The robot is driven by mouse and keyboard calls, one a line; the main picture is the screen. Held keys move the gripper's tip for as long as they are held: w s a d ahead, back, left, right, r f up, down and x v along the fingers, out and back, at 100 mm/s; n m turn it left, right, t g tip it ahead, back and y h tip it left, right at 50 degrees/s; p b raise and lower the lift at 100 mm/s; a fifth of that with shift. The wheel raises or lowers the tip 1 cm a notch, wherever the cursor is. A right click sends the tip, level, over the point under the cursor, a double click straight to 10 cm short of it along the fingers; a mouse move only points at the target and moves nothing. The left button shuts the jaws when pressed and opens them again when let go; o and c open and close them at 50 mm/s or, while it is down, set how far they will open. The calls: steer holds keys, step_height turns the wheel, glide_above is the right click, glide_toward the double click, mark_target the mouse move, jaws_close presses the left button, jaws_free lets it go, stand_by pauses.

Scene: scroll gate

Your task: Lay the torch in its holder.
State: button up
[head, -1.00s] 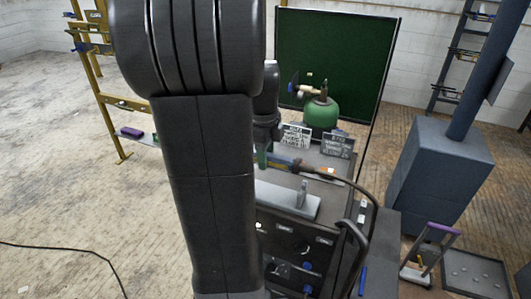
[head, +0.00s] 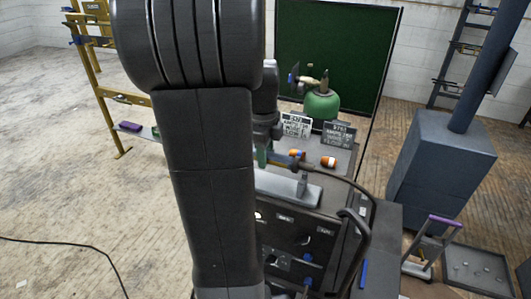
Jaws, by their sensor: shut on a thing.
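The torch (head: 303,164) is a dark piece with a cable leading off to the right. It shows just right of my arm, above the bench top. Its left end is hidden behind my arm and wrist. A light grey plate with a small upright post, which looks like the holder (head: 303,186), lies just in front of and below the torch. I cannot tell whether the torch touches the post. My gripper (head: 272,153) is mostly hidden by my arm; it is shut on the torch at the torch's left side.
An orange and white item (head: 328,162) lies on the bench near the cable. A green screen (head: 345,55) closes off the back. A black hose (head: 352,235) loops at the bench's front right.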

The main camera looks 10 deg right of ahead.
steer(key=shift+f, duration=0.1)
steer(key=shift+f+b, duration=0.9)
steer(key=shift+f, duration=0.35)
steer(key=shift+f+b, duration=0.4)
steer(key=shift+f, duration=0.4)
stand_by(0.5)
steer(key=o, duration=1.2)
steer(key=shift+r, duration=0.1)
steer(key=r, duration=1.3)
steer(key=shift+w+a+r, duration=0.1)
steer(key=shift+a+r, duration=0.1)
steer(key=shift+r, duration=0.15)
steer(key=shift+f, duration=0.15)
